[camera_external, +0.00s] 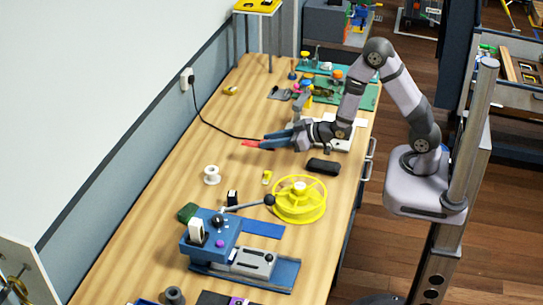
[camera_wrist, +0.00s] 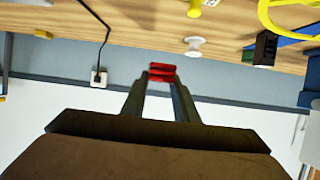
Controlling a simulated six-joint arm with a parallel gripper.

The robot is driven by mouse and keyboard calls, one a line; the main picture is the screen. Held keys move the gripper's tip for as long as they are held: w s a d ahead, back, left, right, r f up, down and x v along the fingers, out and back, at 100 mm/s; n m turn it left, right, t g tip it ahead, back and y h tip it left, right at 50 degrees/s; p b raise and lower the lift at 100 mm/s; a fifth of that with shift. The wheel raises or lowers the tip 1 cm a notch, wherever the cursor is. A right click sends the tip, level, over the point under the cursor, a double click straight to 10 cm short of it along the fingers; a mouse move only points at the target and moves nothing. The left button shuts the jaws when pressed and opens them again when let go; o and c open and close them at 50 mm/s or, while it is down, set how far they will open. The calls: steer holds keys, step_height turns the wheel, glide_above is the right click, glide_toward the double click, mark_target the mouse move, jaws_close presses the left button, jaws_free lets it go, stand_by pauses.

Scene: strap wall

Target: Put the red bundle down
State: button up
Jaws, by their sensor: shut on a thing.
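The red bundle (camera_wrist: 162,72) is a small red piece between my fingertips in the wrist view. It also shows as a red tip at the end of my gripper in the external view (camera_external: 250,143). My gripper (camera_external: 263,141) is shut on it and reaches left over the middle of the wooden workbench (camera_external: 150,215). In the wrist view my two fingers (camera_wrist: 161,84) lie on either side of the bundle. I cannot tell whether the bundle touches the bench or hangs above it.
A white spool (camera_external: 211,175), a yellow wheel (camera_external: 299,199) and a blue machine (camera_external: 215,236) stand nearer the front. A black case (camera_external: 323,166) lies below my wrist. A black cable (camera_external: 215,125) runs from the wall socket (camera_external: 187,77). The bench's left side is largely clear.

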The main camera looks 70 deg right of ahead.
steer(key=s+d, duration=0.3)
steer(key=d, duration=0.6)
glide_above(289, 158)
steer(key=shift+d+f, duration=0.1)
steer(key=shift+f, duration=3.35)
steer(key=shift+f, duration=0.15)
steer(key=shift+f, duration=1.75)
steer(key=shift+f, duration=0.15)
steer(key=o, duration=1.1)
